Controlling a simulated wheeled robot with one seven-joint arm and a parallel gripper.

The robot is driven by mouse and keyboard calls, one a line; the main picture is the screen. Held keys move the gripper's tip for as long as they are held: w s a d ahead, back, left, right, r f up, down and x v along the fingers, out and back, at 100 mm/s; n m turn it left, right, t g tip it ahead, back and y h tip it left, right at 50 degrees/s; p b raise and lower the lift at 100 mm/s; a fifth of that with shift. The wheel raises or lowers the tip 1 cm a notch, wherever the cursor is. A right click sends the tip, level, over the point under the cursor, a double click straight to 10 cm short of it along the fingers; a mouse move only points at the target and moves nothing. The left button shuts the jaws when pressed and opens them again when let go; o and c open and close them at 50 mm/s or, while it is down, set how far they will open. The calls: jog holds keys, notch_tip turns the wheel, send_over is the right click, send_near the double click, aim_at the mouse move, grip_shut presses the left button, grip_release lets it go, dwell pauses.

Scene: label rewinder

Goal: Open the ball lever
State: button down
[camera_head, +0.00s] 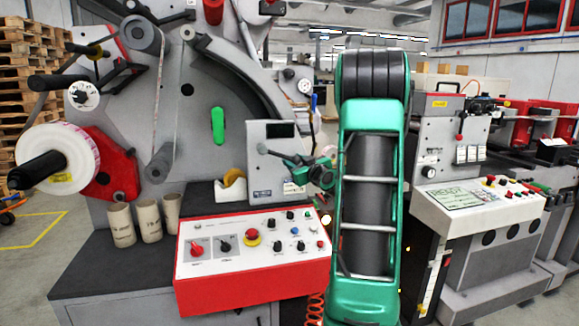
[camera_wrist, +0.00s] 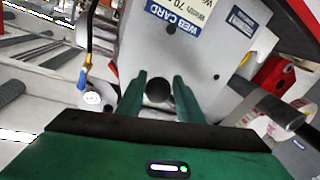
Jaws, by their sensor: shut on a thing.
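In the wrist view, the dark round ball of the ball lever (camera_wrist: 158,91) sits between the two green fingers of my gripper (camera_wrist: 160,80). The fingers are closed around it from both sides. Behind the ball is a light grey panel (camera_wrist: 192,48) with a blue and white "WEB CARD" label. In the head view, my gripper (camera_head: 287,160) is in front of the grey box (camera_head: 270,182) at the machine's middle.
A red-edged control panel (camera_head: 252,247) with knobs and buttons lies below the box. A tape dispenser (camera_head: 231,187) stands just left of it. A green handle (camera_head: 218,125) is above. In the wrist view, a blue-handled valve (camera_wrist: 84,76) and a gauge (camera_wrist: 93,98) are at left.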

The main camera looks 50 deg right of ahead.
jog(key=shift+w+a+r+n, duration=0.15)
jog(key=shift+r+n, duration=0.15)
jog(key=shift+r, duration=0.3)
jog(key=shift+w+a+r+n, duration=0.1)
jog(key=shift+r+n, duration=0.2)
jog(key=shift+r, duration=0.25)
notch_tip(320, 180, up, 6)
jog(key=n+g, duration=0.1)
jog(key=n, duration=0.4)
jog(key=shift+r+n, duration=0.15)
jog(key=shift+n, duration=0.15)
jog(key=shift+w+a+r+n+g, duration=0.15)
jog(key=shift+a+r+n+g, duration=0.1)
jog(key=shift+r+n, duration=0.35)
jog(key=shift+w+a+r+n+g, duration=0.15)
jog(key=shift+a+r+n, duration=0.1)
jog(key=shift+r+n, duration=0.35)
jog(key=c, duration=1.2)
grip_release()
jog(key=shift+s+d, duration=0.1)
jog(key=shift+s+d, duration=0.1)
jog(key=shift+d, duration=0.05)
jog(key=shift+s, duration=0.1)
